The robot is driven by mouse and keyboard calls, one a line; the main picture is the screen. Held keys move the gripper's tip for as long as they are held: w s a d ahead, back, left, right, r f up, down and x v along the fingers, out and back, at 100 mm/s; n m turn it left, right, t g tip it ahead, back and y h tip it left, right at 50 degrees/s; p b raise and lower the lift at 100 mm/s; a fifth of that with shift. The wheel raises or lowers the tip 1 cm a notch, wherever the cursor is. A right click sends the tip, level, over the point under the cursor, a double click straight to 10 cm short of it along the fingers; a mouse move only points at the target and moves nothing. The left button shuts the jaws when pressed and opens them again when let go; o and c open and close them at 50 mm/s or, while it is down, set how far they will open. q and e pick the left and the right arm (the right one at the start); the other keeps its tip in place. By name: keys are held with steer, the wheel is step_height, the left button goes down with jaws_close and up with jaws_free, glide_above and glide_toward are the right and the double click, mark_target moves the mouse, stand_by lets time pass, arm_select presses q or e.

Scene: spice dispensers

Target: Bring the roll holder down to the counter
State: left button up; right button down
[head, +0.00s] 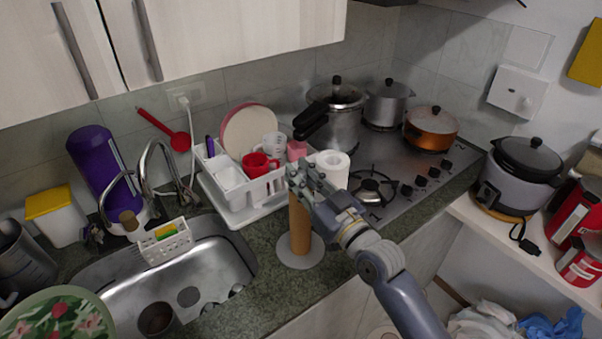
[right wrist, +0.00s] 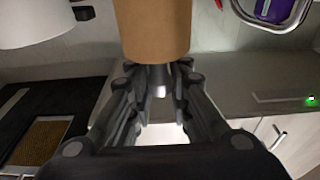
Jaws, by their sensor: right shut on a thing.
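The roll holder shows in the head view as a brown upright cylinder (head: 300,225) on a round pale base (head: 300,253), near the counter's front edge, right of the sink. My right gripper (head: 304,178) is at its top end, shut on it. In the right wrist view the brown cylinder (right wrist: 153,30) and a short metal rod (right wrist: 158,80) sit between the fingers of my right gripper (right wrist: 157,92). The holder looks about upright. I cannot tell if its base touches the counter (head: 272,285). My left gripper is not in view.
A white roll (head: 332,170) stands just behind my right gripper. A white dish rack (head: 240,192) with a red mug is behind left. The sink (head: 190,272) lies left, the stove (head: 400,168) with several pots behind right. The counter's front edge is close.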

steer(key=c, duration=1.5)
jaws_free()
steer(key=shift+f, duration=0.1)
steer(key=b+v, duration=0.3)
steer(key=v, duration=0.9)
